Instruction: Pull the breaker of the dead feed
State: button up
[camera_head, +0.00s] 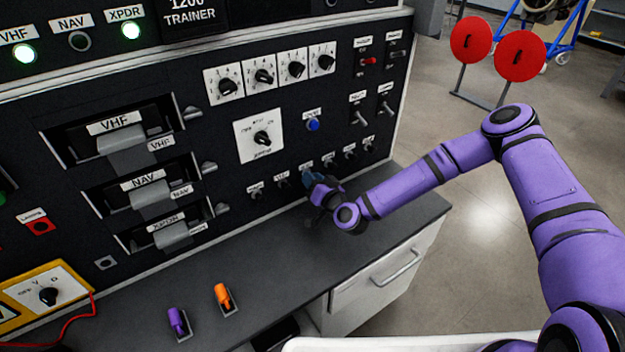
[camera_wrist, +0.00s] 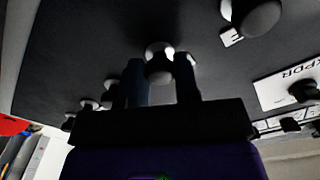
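The black trainer panel (camera_head: 330,130) has three lamps at its upper left. The VHF lamp (camera_head: 25,54) and the XPDR lamp (camera_head: 131,30) glow green; the NAV lamp (camera_head: 80,41) is dark. A row of small breaker knobs (camera_head: 256,192) runs along the panel's lower right, each under a small label too small to read. My gripper (camera_head: 316,186) is at the row, hiding part of it. In the wrist view, one round-headed breaker knob (camera_wrist: 160,64) lies between my fingertips, which also show there (camera_wrist: 162,75). I cannot tell whether the fingers touch it.
Other breaker knobs (camera_wrist: 255,15) stand close on both sides. A dark bench top (camera_head: 260,260) runs below the panel, with an orange switch (camera_head: 222,296) and a purple switch (camera_head: 177,320). Red discs (camera_head: 519,56) stand at the back right. The floor on the right is open.

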grip_shut()
jog(key=shift+s+d, duration=0.1)
jog(key=shift+s, duration=0.1)
jog(key=shift+s+d, duration=0.2)
jog(key=shift+s, duration=0.1)
jog(key=o, duration=1.1)
grip_release()
jog(key=v, duration=0.7)
jog(key=shift+w+r, duration=0.1)
